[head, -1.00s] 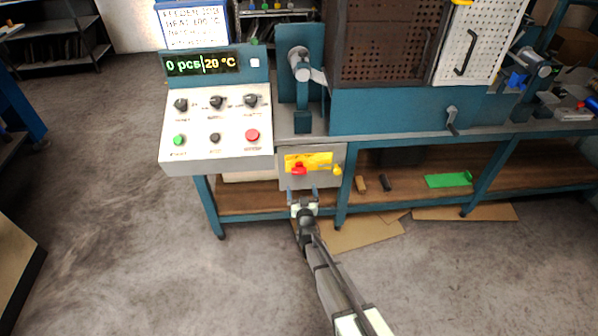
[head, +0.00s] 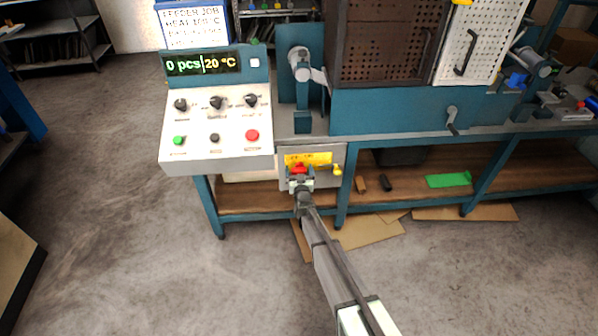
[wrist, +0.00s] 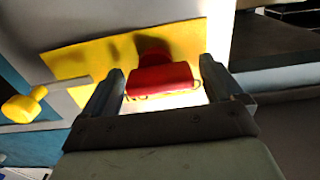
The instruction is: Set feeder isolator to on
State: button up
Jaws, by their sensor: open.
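The feeder isolator is a red handle (wrist: 160,80) on a yellow plate (wrist: 75,62), on the front of a grey box under the bench. In the wrist view the handle lies between the two open fingers of my gripper (wrist: 160,90), with a small gap on each side. In the head view the red handle (head: 299,168) shows just above my gripper (head: 300,180), which partly covers it. A yellow knob (wrist: 22,106) on a short rod sits at the box's side; it also shows in the head view (head: 337,170). The handle's markings are not readable.
A sloped control panel (head: 217,120) with knobs and buttons stands above left. Its display (head: 202,64) reads 0 pcs and 20 °C. A bench leg (head: 341,205) stands just right of the box. Loose cardboard (head: 360,234) lies on the floor below.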

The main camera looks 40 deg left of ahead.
jog(key=shift+c, duration=0.4)
jog(key=c, duration=0.9)
jog(key=shift+m, duration=0.3)
jog(key=m, duration=0.3)
jog(key=shift+d+m, duration=0.1)
jog(key=shift+m, duration=0.3)
jog(key=m, duration=0.4)
jog(key=shift+w+r+m, duration=0.1)
jog(key=shift+w+m, duration=0.05)
jog(key=shift+m, duration=0.15)
jog(key=m, duration=0.4)
jog(key=shift+w+d, duration=0.1)
jog(key=shift+d+m, duration=0.1)
jog(key=shift+m, duration=2.3)
